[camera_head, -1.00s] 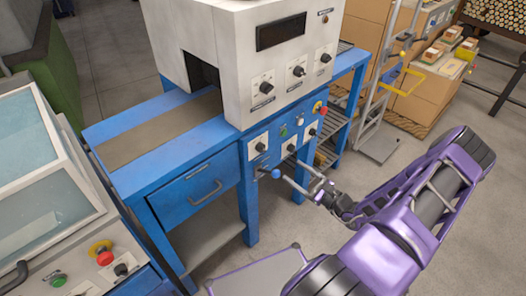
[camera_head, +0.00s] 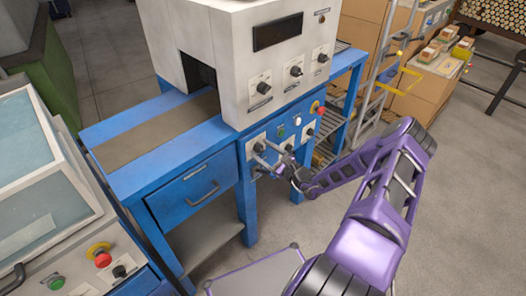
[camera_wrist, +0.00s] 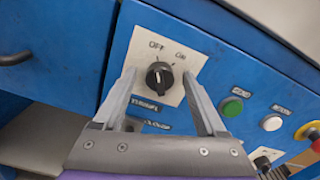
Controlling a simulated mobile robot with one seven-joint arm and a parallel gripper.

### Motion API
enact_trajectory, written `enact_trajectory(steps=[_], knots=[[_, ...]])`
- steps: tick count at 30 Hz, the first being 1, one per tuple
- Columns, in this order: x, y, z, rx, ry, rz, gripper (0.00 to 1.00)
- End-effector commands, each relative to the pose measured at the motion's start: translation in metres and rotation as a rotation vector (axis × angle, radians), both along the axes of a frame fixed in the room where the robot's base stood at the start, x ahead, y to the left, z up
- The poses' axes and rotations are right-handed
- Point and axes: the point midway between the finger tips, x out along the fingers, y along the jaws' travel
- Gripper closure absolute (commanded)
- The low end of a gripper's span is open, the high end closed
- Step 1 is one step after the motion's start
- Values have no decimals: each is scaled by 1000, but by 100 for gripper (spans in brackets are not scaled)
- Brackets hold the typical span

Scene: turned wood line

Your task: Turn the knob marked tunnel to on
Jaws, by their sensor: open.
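A black knob (camera_wrist: 159,76) sits on a white plate (camera_wrist: 142,52) with OFF and ON printed above it. A small label below it (camera_wrist: 150,107) is blurred and seems to read tunnel. The knob's white mark points up in the wrist view, toward OFF. The same knob (camera_head: 259,147) is the leftmost on the blue panel in the head view. My gripper (camera_wrist: 160,78) is open, with one finger on each side of the knob and gaps between. Contact with the plate cannot be told. My gripper also shows in front of the panel in the head view (camera_head: 269,157).
To the right are a green button (camera_wrist: 232,106), a white button (camera_wrist: 272,122), a red emergency stop (camera_wrist: 309,131) and another knob (camera_wrist: 262,163). A drawer (camera_head: 190,190) with a handle lies left of the panel. The grey housing above (camera_head: 240,60) carries several more knobs.

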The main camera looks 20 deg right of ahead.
Motion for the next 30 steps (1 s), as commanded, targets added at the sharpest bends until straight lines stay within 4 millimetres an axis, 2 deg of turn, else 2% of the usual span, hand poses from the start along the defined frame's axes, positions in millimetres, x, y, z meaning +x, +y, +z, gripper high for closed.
enact_trajectory(steps=[4,16,30], knots=[[0,0,0,0,0,0,26],[0,0,0,0,0,0,98],[0,0,0,73,27,0,100]])
